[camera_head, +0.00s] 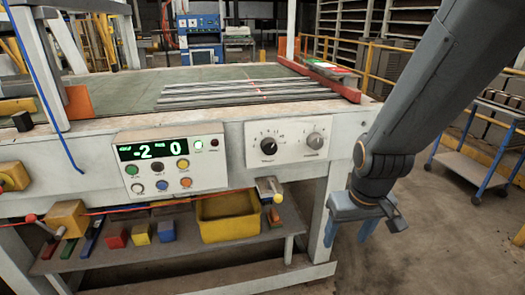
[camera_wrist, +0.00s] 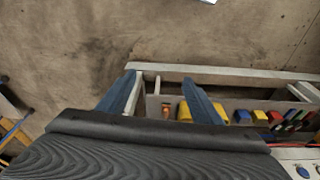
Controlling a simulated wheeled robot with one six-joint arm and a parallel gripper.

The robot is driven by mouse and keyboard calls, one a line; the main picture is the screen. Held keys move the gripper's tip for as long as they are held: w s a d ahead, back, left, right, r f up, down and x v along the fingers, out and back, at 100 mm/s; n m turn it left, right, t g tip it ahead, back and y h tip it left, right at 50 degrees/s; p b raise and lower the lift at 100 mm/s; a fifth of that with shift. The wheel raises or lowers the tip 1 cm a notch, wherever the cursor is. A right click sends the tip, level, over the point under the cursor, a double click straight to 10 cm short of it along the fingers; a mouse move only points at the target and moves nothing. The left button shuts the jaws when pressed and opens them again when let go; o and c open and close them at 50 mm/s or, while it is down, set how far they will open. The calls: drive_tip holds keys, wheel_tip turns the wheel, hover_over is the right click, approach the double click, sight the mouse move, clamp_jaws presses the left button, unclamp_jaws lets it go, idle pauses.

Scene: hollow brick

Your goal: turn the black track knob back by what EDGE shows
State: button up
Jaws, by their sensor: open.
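The black knob (camera_head: 268,146) is on the left of a white panel (camera_head: 289,154) on the machine's front, with scale marks around it. A grey knob (camera_head: 314,141) sits to its right. The display (camera_head: 153,148) on the control box to the left shows -2 and 0 in bright digits; its small labels are hard to read. My gripper (camera_head: 349,234) points down, right of and below the panel, apart from both knobs. Its blue fingers are spread and empty, also in the wrist view (camera_wrist: 158,77). One round knob (camera_wrist: 302,172) shows at that view's bottom right; I cannot tell which.
A lever (camera_head: 268,190) juts out under the panel. A yellow bin (camera_head: 229,217) and coloured blocks (camera_head: 140,234) stand on the lower shelf (camera_head: 170,251). A blue-legged cart (camera_head: 477,140) is at the right.

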drive_tip(key=w+a+n+t+p, duration=0.1)
drive_tip(key=w+a+n+t, duration=0.2)
drive_tip(key=w, duration=0.5)
drive_tip(key=n+t+y+p, duration=0.5)
drive_tip(key=n+t, duration=0.5)
drive_tip(key=t, duration=0.2)
approach(271, 150)
drive_tip(key=w, duration=0.2)
drive_tip(key=x, duration=0.2)
drive_tip(key=p+x, duration=0.1)
drive_tip(key=x, duration=0.4)
drive_tip(key=shift+w+a+r, duration=0.15)
drive_tip(key=shift+w+a, duration=0.15)
drive_tip(key=shift+a, duration=0.15)
drive_tip(key=c, duration=1.1)
